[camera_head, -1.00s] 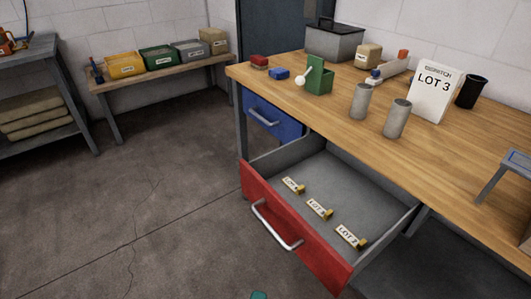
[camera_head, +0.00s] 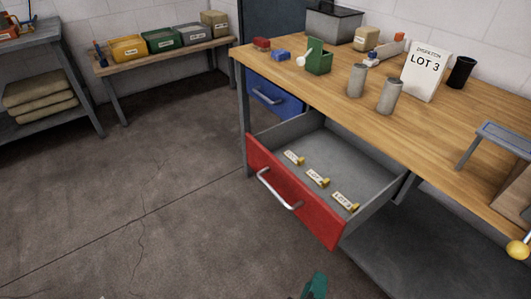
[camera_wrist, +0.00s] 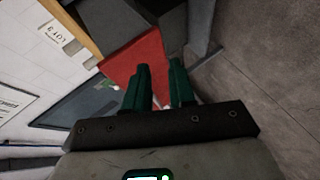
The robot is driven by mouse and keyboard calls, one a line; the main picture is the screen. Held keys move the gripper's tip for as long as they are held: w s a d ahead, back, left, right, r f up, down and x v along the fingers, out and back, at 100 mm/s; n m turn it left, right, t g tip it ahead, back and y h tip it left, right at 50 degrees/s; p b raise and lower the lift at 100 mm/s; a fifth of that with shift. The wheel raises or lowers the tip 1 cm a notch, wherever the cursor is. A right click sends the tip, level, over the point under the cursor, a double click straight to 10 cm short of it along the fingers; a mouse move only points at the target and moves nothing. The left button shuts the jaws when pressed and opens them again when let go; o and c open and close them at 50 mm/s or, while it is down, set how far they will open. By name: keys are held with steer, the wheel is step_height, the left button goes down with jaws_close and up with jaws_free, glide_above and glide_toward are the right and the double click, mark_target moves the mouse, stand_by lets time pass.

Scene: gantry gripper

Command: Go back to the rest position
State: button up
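My gripper shows in the wrist view (camera_wrist: 160,72) with its two green fingers apart and nothing seen between them. In the head view only a green part of it (camera_head: 315,286) shows at the bottom edge, in front of the open red drawer (camera_head: 290,205) and apart from it. The drawer is pulled out under the wooden workbench (camera_head: 440,125). Several labelled tags with yellow ends, such as this one (camera_head: 317,178), lie on its grey floor. In the wrist view the red drawer front (camera_wrist: 130,65) is beyond the fingers.
A shut blue drawer (camera_head: 272,97) is beside the red one. On the bench stand two grey cylinders (camera_head: 389,96), a green holder (camera_head: 319,57), a LOT 3 sign (camera_head: 425,70) and a black cup (camera_head: 461,72). A side bench (camera_head: 165,65) holds bins. The floor at left is clear.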

steer(key=s+d+f+m+g+p, duration=0.1)
steer(key=s+d+m+g+p, duration=0.15)
steer(key=d, duration=0.45)
steer(key=s+d+f+m+g+p, duration=0.2)
steer(key=s+d+m+g, duration=0.15)
steer(key=d, duration=0.35)
steer(key=s+d+m+g+y+p, duration=0.3)
steer(key=s+d+m+g+y, duration=0.1)
steer(key=s, duration=0.5)
steer(key=shift+r+g+y, duration=0.4)
steer(key=shift+y, duration=0.1)
steer(key=shift+w, duration=0.1)
